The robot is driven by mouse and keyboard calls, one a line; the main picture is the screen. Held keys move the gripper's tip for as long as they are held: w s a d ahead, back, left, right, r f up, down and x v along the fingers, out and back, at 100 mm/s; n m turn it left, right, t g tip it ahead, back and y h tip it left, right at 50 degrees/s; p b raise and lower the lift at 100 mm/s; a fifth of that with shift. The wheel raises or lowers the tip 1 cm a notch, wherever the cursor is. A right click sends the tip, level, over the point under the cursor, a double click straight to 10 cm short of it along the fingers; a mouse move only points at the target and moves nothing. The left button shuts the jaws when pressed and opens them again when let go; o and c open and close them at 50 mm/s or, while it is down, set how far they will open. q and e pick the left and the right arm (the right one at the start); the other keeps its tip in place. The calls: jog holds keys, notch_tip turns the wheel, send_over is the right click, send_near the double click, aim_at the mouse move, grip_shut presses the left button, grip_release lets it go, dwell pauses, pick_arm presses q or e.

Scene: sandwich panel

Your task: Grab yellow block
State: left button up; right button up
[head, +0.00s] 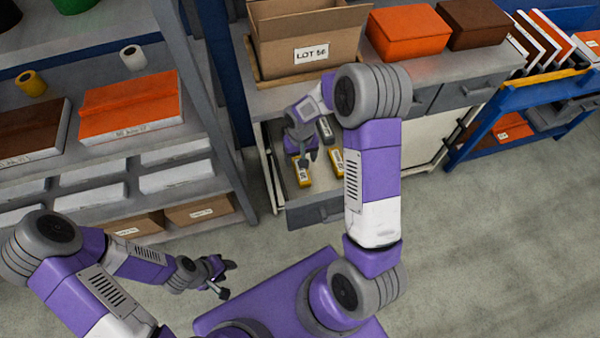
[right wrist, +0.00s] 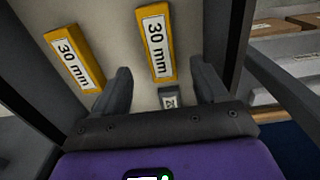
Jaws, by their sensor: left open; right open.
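Two yellow blocks labelled "30 mm" lie in the open drawer (head: 316,214). One yellow block (head: 302,173) is at the left and the other (head: 337,161) at the right in the head view. My right gripper (head: 308,156) is open and empty, reaching down over the drawer by the left block. In the right wrist view, one yellow block (right wrist: 156,43) lies beyond the gap between the open fingertips of the right gripper (right wrist: 161,80). The other (right wrist: 74,58) lies outside the left finger. My left gripper (head: 223,278) is open and empty, away from the drawer.
A grey block (head: 325,129) is also in the drawer, partly hidden; it shows between the fingers in the wrist view (right wrist: 169,99). The drawer walls are close around the right gripper. A cardboard box (head: 305,32) stands on the counter above. Shelves (head: 197,150) stand at left.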

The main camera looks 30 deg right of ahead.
aim_at(301, 170)
jog(key=f, duration=0.1)
jog(key=f+b, duration=0.1)
jog(key=f, duration=0.3)
jog(key=shift+s+f+b, duration=0.2)
jog(key=shift+s+b, duration=0.2)
jog(key=shift+w+f, duration=0.1)
jog(key=shift+f, duration=0.35)
jog(key=shift+r, duration=0.1)
jog(key=shift+a, duration=0.1)
jog(key=shift+c, duration=0.4)
jog(key=c, duration=1.1)
